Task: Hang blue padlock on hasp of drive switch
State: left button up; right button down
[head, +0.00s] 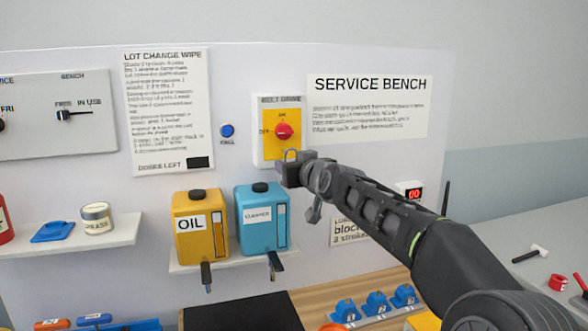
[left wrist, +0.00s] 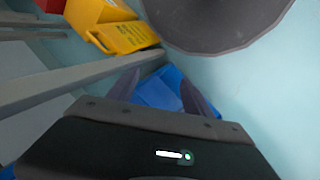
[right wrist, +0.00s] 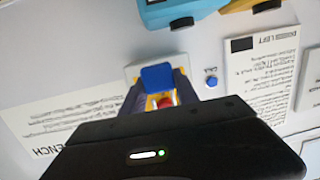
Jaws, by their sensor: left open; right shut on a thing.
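The drive switch is a yellow plate in a pale frame (head: 264,148) on the wall panel, with a red knob (head: 283,131). My right gripper (head: 291,170) is just below the switch, shut on the padlock. Only the padlock's grey shackle (head: 291,154) shows clearly in the head view, pointing up over the plate's lower edge. In the right wrist view the blue padlock body (right wrist: 157,76) sits between the fingertips, with the red knob (right wrist: 165,102) close by. I cannot make out the hasp or whether the shackle touches it. My left gripper (left wrist: 157,92) is open, outside the head view.
An oil jug (head: 187,248) and a blue jug (head: 250,236) stand on a shelf below the switch. A blue button (head: 227,131) is left of it. Blue padlock-like items (head: 375,303) sit on the bench. A blue object (left wrist: 160,92) lies beyond my left fingers.

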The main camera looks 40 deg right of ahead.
jog(key=shift+w+d, duration=0.25)
jog(key=shift+w, duration=0.4)
